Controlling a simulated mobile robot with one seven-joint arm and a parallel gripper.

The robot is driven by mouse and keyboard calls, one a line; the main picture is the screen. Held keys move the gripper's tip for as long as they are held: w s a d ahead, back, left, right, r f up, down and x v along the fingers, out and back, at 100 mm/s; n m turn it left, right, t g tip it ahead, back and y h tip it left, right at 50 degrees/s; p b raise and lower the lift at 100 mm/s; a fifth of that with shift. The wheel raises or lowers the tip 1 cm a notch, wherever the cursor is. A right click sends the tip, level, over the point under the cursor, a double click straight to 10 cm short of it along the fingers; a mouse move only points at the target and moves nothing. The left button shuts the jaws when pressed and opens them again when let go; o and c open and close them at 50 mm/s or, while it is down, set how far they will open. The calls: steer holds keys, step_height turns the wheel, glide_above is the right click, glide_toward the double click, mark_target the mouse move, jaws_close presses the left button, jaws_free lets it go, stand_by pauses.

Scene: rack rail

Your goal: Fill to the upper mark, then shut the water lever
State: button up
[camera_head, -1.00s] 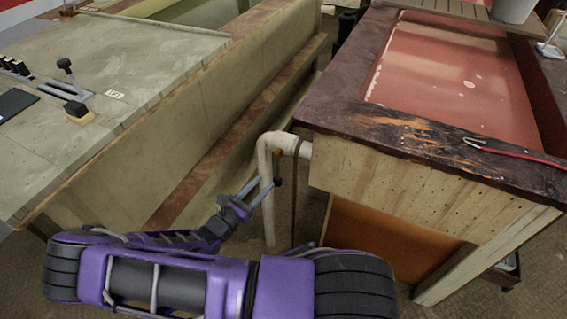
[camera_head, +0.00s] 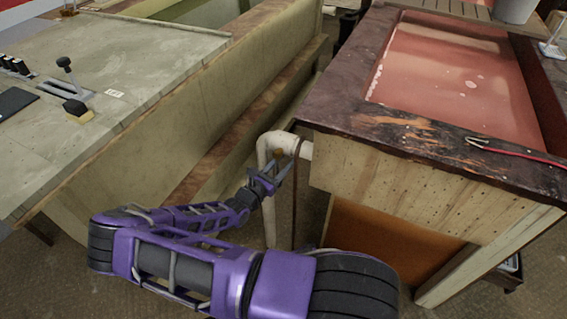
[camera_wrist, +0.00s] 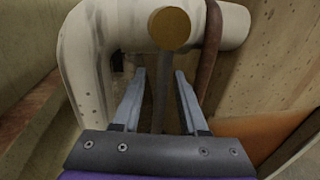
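My gripper (camera_head: 274,174) is beside the white pipe at the near left corner of the tank. In the wrist view my gripper (camera_wrist: 160,78) has its two fingers apart, with a narrow grey-brown lever (camera_wrist: 160,95) between them. I see space on both sides of the lever; contact is not clear. A round brass-coloured knob (camera_wrist: 169,28) stands above the fingertips, in front of the white pipe (camera_wrist: 88,60). The tank (camera_head: 330,100) has a dark rim and a reddish interior (camera_head: 455,80) with pale patches. I cannot make out the water level or an upper mark.
A brown hose or rod (camera_head: 295,190) hangs right beside the pipe (camera_head: 268,215). Red-handled pliers (camera_head: 515,152) lie on the tank's near rim. On the left is a grey-green bench (camera_head: 150,60) with a black-knobbed lever (camera_head: 66,78). A narrow gap separates bench and tank.

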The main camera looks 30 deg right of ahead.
jaws_close()
stand_by(1.2)
